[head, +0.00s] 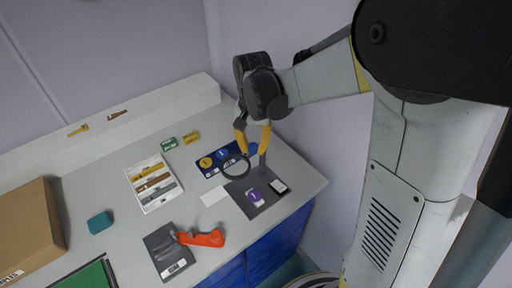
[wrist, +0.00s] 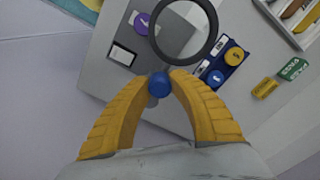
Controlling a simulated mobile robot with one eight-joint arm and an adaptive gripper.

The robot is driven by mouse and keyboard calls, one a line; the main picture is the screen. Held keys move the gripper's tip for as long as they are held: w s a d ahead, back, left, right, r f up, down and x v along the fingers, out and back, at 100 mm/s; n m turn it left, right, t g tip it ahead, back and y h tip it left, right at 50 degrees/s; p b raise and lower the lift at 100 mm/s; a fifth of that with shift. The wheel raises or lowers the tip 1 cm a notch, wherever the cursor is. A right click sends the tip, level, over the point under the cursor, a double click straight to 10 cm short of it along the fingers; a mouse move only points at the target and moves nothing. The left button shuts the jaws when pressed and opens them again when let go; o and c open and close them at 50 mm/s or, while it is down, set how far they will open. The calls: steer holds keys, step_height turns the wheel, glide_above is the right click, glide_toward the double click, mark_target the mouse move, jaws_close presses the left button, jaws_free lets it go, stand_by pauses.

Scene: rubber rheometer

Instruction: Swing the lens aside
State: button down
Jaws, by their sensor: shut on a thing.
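The lens (head: 236,167) is a round glass in a black ring, held over the dark grey base plate (head: 244,206) near the counter's right end. It also shows in the wrist view (wrist: 183,28), just beyond my fingertips. My gripper (wrist: 159,84) has yellow fingers and is shut on a blue ball knob (wrist: 159,86) beside the lens ring. In the head view my gripper (head: 253,150) reaches down from above, behind the lens. A purple round piece (head: 254,195) lies on the base plate; in the wrist view it shows (wrist: 141,22) just left of the ring.
A blue panel with round discs (head: 213,162) lies behind the lens. A white tray of strips (head: 153,183), a red-orange handled tool (head: 206,238), a teal block (head: 100,222) and a cardboard box (head: 28,228) are further left. A white card (head: 213,195) lies beside the plate.

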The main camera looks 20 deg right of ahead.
steer(key=w+m, duration=0.1)
steer(key=m, duration=0.2)
steer(key=w+m, duration=0.1)
steer(key=m, duration=0.3)
steer(key=w+m, duration=0.1)
steer(key=m, duration=0.2)
steer(key=shift+w+d+m+p, duration=0.1)
steer(key=shift+w+m+p, duration=0.25)
steer(key=shift+m+p, duration=0.05)
stand_by(0.3)
steer(key=c, duration=1.2)
jaws_free()
steer(key=shift+o, duration=0.2)
step_height(320, 180, up, 12)
